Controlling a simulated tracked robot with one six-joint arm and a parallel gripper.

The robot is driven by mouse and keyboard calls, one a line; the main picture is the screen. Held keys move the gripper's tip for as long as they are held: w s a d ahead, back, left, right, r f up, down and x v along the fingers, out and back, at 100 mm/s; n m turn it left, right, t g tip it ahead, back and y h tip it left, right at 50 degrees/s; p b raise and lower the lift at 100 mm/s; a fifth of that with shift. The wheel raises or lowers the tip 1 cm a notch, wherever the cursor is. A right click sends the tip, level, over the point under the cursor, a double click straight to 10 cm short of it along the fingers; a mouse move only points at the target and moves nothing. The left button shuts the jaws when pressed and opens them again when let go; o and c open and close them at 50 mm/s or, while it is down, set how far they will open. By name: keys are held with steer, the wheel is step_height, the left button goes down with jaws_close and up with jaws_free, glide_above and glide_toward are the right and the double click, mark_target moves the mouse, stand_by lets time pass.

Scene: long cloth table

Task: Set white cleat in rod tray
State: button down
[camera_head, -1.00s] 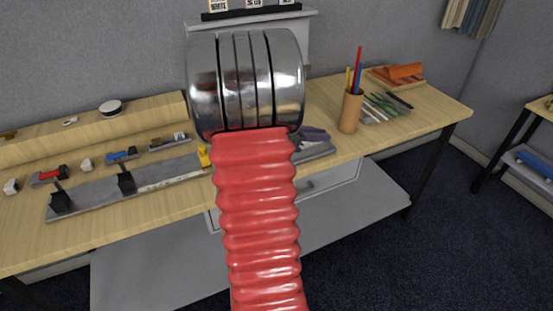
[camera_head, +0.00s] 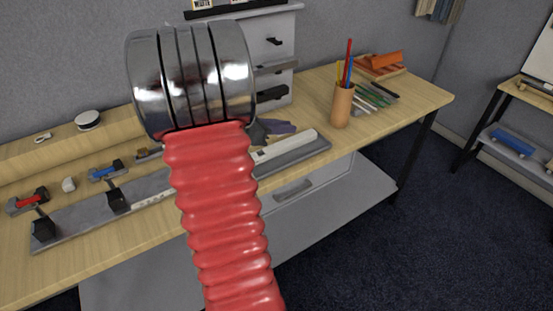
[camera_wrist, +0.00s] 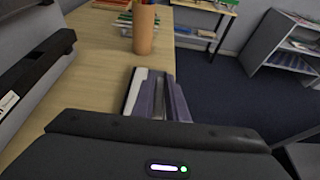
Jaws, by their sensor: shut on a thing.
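My gripper (camera_head: 275,129) is partly hidden behind my red and metal arm in the head view, above the far part of a long grey board. In the wrist view its purple-grey fingers (camera_wrist: 163,98) are close together; what they hold cannot be made out. I cannot pick out the white cleat with certainty: a small white piece (camera_head: 42,138) lies on the back ledge and a white block (camera_head: 68,184) on the table. A tray with coloured rods (camera_head: 372,98) lies at the right, beyond the gripper and apart from it.
A brown cup of pencils (camera_head: 342,104) stands by the rod tray, with an orange item (camera_head: 382,64) behind. The grey board (camera_head: 75,232) carries black clamps and a white bar (camera_head: 285,147). Grey drawers (camera_head: 272,60) stand at the back.

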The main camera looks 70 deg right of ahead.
glide_above(284, 162)
steer(key=shift+d+f, duration=0.15)
steer(key=shift+f, duration=2.9)
steer(key=shift+f, duration=0.1)
steer(key=shift+f, duration=1.75)
steer(key=shift+f, duration=0.6)
steer(key=c, duration=1.8)
jaws_free()
steer(key=shift+o, duration=0.2)
steer(key=shift+r, duration=0.1)
steer(key=shift+r, duration=0.6)
steer(key=v, duration=1)
steer(key=shift+w, duration=0.25)
steer(key=shift+v, duration=0.85)
